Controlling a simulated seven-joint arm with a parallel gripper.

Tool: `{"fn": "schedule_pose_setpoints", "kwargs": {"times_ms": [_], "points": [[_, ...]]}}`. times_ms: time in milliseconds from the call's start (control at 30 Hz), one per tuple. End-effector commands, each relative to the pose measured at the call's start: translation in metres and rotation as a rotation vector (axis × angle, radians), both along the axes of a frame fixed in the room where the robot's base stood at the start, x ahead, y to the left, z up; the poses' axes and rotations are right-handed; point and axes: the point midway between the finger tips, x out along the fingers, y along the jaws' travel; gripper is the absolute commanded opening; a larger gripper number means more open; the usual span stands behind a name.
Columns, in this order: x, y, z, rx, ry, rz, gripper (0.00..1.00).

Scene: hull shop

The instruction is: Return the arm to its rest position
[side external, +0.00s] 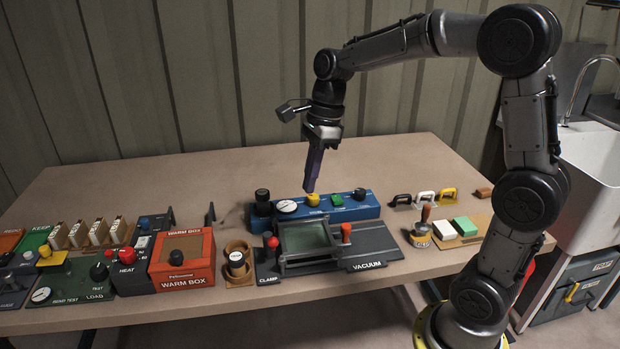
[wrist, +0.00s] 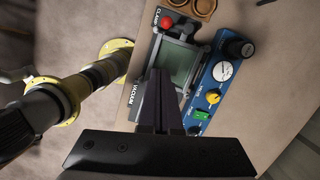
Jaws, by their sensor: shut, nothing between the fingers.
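My gripper (side external: 312,188) hangs in the air near the yellow knob on the blue panel (side external: 348,207) and points down, tilted slightly. Its fingers are shut with nothing between them. In the wrist view my gripper (wrist: 160,75) reaches over the clamp and vacuum unit, and its fingers hide part of it. The arm is bent above the table, with its base at the right end.
The table (side external: 140,185) carries a clamp and vacuum unit (side external: 375,242), a red warm box (side external: 182,262), a load tester (side external: 75,280), a stamp and blocks (side external: 445,230), and several handled tools (side external: 424,198). The table's back left is clear. A sink (side external: 590,165) stands at right.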

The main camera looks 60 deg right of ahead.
Motion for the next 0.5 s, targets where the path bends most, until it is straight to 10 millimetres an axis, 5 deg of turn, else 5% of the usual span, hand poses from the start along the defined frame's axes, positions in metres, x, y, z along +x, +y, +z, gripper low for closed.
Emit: {"fn": "schedule_pose_setpoints", "kwargs": {"times_ms": [233, 333, 500], "points": [[0.0, 0.002, 0.001, -0.001, -0.003, 0.005, 0.0], [-0.002, 0.009, 0.016, -0.009, -0.045, 0.023, 0.0], [-0.042, 0.031, 0.052, -0.054, -0.157, 0.12, 0.0]]}}
